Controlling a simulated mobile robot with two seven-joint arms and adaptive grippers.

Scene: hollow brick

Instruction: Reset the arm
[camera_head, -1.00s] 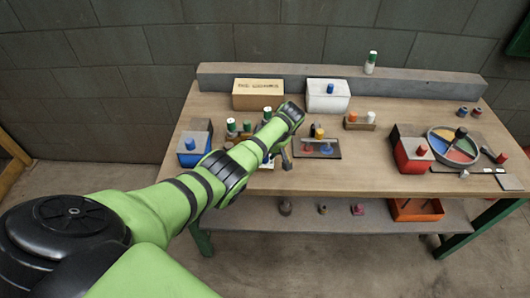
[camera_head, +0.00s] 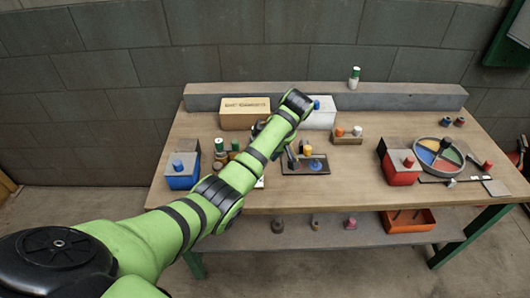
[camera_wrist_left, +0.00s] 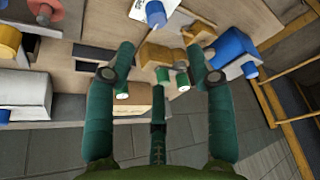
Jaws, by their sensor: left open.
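My left arm (camera_head: 205,195) reaches in from the lower left, over the table's left half. Its wrist is bent down in front of the cardboard and white boxes. In the head view the left gripper is mostly hidden by the arm. In the left wrist view my left gripper (camera_wrist_left: 160,62) is open, its green fingers spread apart, with nothing held between them. A wooden block (camera_wrist_left: 158,54) and green-and-white pegs show beyond the fingers. I cannot tell the gap to them. My right gripper is not in view.
The wooden table (camera_head: 340,190) carries a blue box (camera_head: 182,172), a dark tray (camera_head: 305,166), a red box (camera_head: 402,170) and a coloured round dish (camera_head: 438,157). A grey ledge (camera_head: 400,97) runs along the back. Table space right of the dark tray is clear.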

